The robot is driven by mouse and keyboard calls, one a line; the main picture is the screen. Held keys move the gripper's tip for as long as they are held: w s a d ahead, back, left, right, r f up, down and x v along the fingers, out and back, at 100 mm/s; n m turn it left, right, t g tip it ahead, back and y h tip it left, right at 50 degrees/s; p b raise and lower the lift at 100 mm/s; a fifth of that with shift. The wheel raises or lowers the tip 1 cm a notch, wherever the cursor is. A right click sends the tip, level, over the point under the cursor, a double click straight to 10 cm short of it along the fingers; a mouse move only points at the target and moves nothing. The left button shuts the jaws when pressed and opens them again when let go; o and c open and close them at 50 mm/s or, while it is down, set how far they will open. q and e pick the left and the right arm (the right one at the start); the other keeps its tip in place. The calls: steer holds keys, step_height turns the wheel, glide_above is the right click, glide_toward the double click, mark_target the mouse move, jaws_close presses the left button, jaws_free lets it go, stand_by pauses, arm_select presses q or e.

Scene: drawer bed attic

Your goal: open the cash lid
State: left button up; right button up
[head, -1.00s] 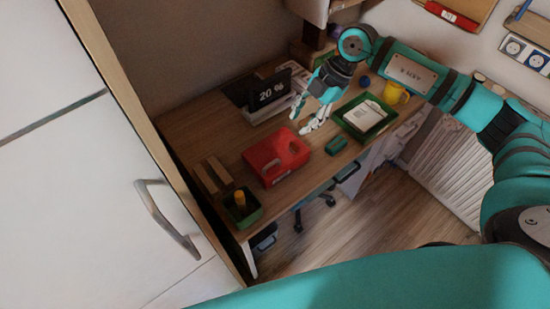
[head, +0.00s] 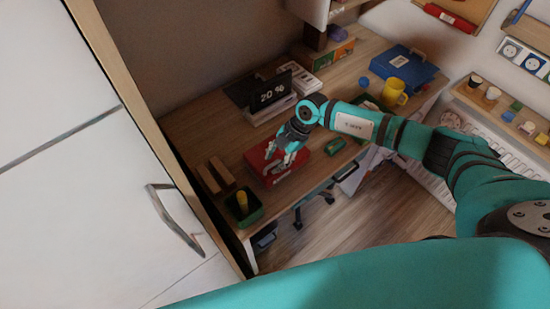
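A red box (head: 294,173), which looks like the cash box, sits on the wooden desk near its front edge. My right gripper (head: 279,156) is right above the box, pointing down at it. Its pale fingers look spread apart with nothing held between them. They hide much of the box's top, so I cannot tell whether they touch it. The lid looks closed, as far as it shows. My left gripper is not in view.
A green bin (head: 244,215) and wooden blocks (head: 213,178) stand left of the red box. A small green object (head: 334,146) lies right of it. A white cabinet fills the left.

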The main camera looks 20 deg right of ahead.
steer(key=shift+a+f, duration=0.1)
steer(key=shift+f, duration=0.2)
jaws_close()
